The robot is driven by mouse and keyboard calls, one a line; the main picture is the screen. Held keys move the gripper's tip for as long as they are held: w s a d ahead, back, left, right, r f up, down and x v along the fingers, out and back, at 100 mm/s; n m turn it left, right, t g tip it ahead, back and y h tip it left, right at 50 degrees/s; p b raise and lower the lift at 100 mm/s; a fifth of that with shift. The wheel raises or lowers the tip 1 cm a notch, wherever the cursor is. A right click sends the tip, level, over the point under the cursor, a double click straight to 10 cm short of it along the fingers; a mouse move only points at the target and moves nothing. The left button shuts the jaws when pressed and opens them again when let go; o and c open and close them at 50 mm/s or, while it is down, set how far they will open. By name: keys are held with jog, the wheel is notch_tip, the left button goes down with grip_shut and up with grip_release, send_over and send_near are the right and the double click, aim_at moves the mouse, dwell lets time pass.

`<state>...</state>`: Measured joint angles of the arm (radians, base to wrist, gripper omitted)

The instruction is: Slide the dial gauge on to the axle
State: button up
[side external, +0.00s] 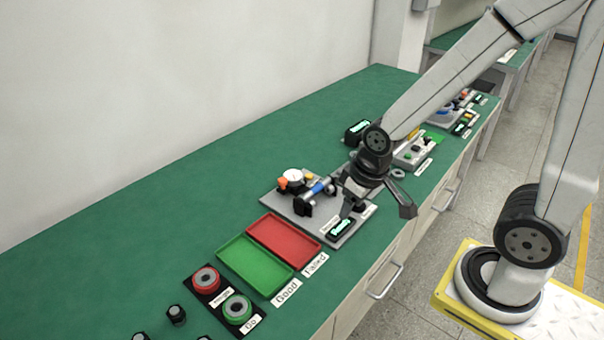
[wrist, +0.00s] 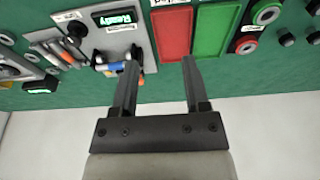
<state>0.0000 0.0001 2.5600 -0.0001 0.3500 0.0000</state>
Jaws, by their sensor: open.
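The dial gauge (side external: 292,176), with a white round face and an orange part, stands at the back of a grey fixture plate in the side view. The axle (side external: 321,187), with a blue middle section, lies across dark supports on that plate. In the wrist view the blue section (wrist: 112,68) shows left of the left finger. An orange bit shows behind that finger; the gauge face is hidden there. My gripper (side external: 376,211) is open and empty, above the front right of the fixture. In the wrist view my gripper (wrist: 160,62) has clear space between its fingers.
The fixture has a "Ready" display (side external: 341,228). A red tray (side external: 284,240) and a green tray (side external: 254,264) lie left of it. Red and green buttons (side external: 206,279) are further left. Other stations (side external: 413,152) stand to the right. The green bench behind is clear up to the wall.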

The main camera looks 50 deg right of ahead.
jog(key=shift+o, duration=1.3)
jog(key=shift+w, duration=0.3)
jog(key=n+h, duration=0.4)
jog(key=n, duration=1.9)
send_near(282, 180)
jog(key=w+f, duration=0.1)
jog(key=shift+d+g, duration=0.2)
jog(key=shift+g, duration=0.2)
jog(key=shift+f, duration=0.1)
jog(key=shift+x, duration=3.8)
jog(key=shift+s, duration=0.1)
